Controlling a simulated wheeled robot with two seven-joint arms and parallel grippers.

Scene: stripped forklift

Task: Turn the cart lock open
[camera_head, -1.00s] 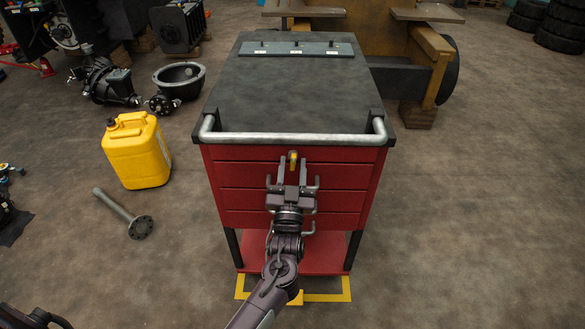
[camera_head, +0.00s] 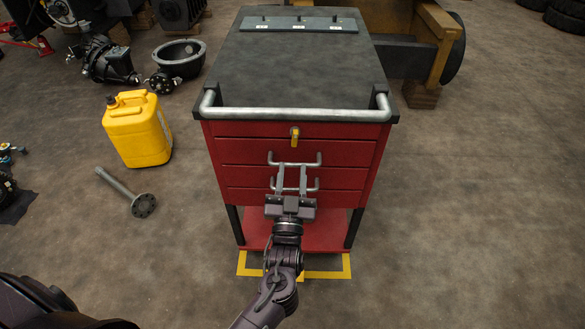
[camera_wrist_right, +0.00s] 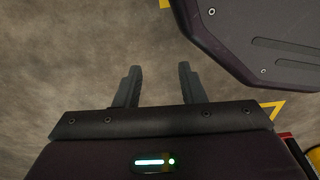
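The red cart (camera_head: 215,160) stands in the middle of the head view with a dark top. Its lock (camera_head: 295,137), a small yellow piece, sits upright on the front just above the top drawer handle. My left gripper (camera_head: 292,170) is in front of the drawers, below the lock and apart from it. In the right wrist view, my right gripper (camera_wrist_right: 158,80) is open and empty over the floor. The right gripper does not show in the head view.
A grey push bar (camera_head: 295,114) runs across the cart's front edge above the lock. Drawer handles (camera_head: 294,164) stick out near my left fingers.

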